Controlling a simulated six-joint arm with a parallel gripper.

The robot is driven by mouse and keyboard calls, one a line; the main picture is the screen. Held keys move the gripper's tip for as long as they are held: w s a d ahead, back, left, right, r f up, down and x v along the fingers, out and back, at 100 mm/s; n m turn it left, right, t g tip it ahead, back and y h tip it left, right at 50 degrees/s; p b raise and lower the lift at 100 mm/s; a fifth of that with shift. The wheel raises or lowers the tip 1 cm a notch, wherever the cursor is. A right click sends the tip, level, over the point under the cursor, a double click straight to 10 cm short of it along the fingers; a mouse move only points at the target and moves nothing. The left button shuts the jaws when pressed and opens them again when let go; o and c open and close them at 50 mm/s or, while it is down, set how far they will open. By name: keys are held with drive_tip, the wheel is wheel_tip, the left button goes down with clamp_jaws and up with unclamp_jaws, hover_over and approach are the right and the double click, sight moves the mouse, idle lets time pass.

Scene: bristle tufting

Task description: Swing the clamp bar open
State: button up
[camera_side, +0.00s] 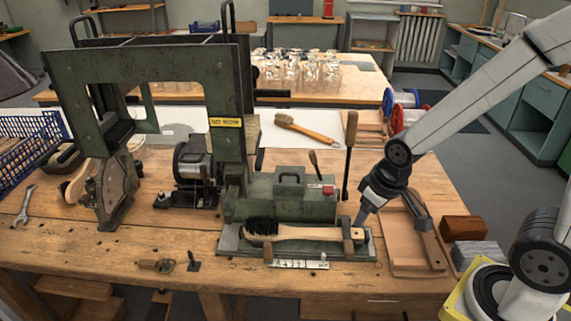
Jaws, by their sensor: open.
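A green metal fixture (290,203) stands on the wooden bench. A brush with dark bristles and a pale wooden handle (310,234) lies along its front, between two brown upright pieces. A tall dark lever with a brown grip (349,150) rises at the fixture's right end, and a shorter dark lever (314,163) stands left of it. I cannot tell which part is the clamp bar. My gripper (393,214) is open, pointing down just right of the fixture. It seems empty and apart from the tall lever; its contact with the parts below is unclear.
A large green machine frame (145,62) stands at the left. A wooden tray (405,268) lies under and right of my gripper, with brown and grey blocks (470,228) beyond it. Another brush (305,129) lies behind the fixture. The bench front is mostly clear.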

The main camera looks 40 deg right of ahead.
drive_tip(key=shift+o, duration=0.2)
idle(0.3)
drive_tip(key=n+g, duration=0.3)
drive_tip(key=n, duration=2.4)
hover_over(349, 247)
wheel_tip(349, 247, down, 7)
drive_tip(key=shift+f, duration=0.15)
drive_tip(key=shift+f, duration=5.45)
drive_tip(key=c, duration=0.8)
